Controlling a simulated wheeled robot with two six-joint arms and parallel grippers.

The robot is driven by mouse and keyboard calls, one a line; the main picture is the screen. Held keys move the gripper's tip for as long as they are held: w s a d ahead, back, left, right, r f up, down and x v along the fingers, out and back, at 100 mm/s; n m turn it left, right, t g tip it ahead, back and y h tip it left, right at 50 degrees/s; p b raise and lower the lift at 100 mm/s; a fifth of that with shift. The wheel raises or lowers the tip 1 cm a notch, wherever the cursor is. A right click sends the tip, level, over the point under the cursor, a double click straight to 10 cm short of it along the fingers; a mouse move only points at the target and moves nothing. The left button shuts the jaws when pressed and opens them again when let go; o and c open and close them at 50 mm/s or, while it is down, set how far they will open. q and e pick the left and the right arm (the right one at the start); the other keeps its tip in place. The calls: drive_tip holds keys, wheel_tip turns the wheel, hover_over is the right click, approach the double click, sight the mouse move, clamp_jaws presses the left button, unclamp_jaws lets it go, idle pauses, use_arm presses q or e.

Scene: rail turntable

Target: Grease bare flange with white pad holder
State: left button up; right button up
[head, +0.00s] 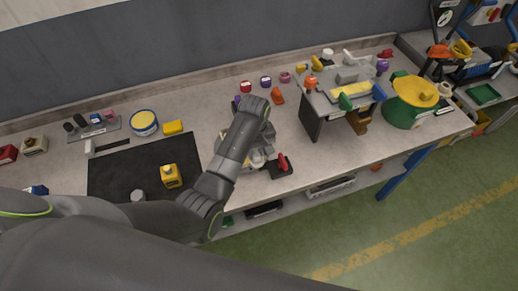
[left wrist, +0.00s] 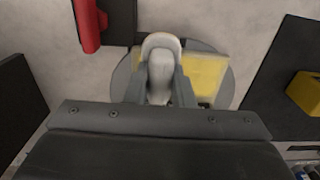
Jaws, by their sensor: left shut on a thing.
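In the left wrist view my left gripper (left wrist: 160,92) is shut on a pale, round-topped piece (left wrist: 160,65), which I take for the white pad holder. It is above a grey disc (left wrist: 124,76) with a flat yellow patch (left wrist: 204,75) beside the fingers. I cannot tell whether the holder touches the disc. In the head view my left gripper (head: 260,152) is mostly hidden behind my forearm, over the grey fixture on the bench. The holder's underside is hidden. I cannot clearly make out the bare flange. My right gripper is not in view.
A red-handled thing (head: 283,162) on a black block stands right of the fixture. A tub (head: 144,122) and yellow block (head: 173,127) are behind. A grey stand (head: 345,88) is at right.

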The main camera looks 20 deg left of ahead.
use_arm(q)
drive_tip(key=shift+s+a, duration=0.25)
drive_tip(key=shift+s+a, duration=0.5)
drive_tip(key=shift+a, duration=0.35)
drive_tip(key=shift+r, duration=0.15)
wheel_tip(320, 180, up, 7)
drive_tip(key=shift+r, duration=0.2)
idle(0.3)
drive_tip(key=shift+f, duration=0.15)
